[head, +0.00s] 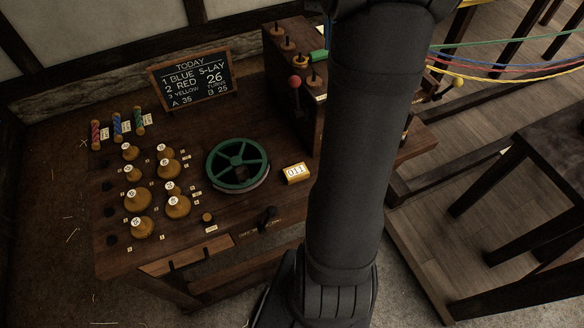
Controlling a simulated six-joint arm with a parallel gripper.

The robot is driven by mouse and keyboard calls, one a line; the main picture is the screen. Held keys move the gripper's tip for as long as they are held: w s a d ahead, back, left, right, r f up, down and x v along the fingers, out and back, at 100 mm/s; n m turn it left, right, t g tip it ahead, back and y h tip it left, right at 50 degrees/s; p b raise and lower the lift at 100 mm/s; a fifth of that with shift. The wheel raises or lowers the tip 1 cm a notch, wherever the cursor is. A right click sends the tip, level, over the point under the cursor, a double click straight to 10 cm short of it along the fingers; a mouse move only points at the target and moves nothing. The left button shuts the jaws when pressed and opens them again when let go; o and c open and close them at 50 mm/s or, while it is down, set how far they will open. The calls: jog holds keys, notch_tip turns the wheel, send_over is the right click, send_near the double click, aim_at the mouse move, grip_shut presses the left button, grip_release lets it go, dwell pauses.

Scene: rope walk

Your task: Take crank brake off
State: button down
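A green spoked crank wheel (238,164) lies flat on the dark wooden bench. In front of it, near the bench's front edge, is a black lever (266,217) with small lettering beside it, too small to read for sure. A lever with a red ball knob (294,82) stands at the wooden block at the back right. I cannot tell for certain which of these levers is the crank brake. My gripper is not in view; my dark arm stands upright across the middle and hides part of the bench's right side.
Several brass weights (137,199) stand on the bench's left, with colored spools (117,127) behind. A chalkboard (195,80) stands at the back. A white counter (296,173) sits right of the wheel. Colored ropes (510,69) stretch right; a dark stool (545,150) is below them.

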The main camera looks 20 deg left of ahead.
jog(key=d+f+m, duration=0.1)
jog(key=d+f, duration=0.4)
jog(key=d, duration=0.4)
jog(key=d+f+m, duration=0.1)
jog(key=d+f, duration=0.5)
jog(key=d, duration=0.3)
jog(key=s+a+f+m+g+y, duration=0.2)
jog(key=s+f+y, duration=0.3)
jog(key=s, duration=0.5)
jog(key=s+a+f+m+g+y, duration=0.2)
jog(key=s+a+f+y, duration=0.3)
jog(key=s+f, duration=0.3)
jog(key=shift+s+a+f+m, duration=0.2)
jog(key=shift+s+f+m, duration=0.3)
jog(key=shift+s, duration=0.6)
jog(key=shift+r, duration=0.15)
send_near(266, 220)
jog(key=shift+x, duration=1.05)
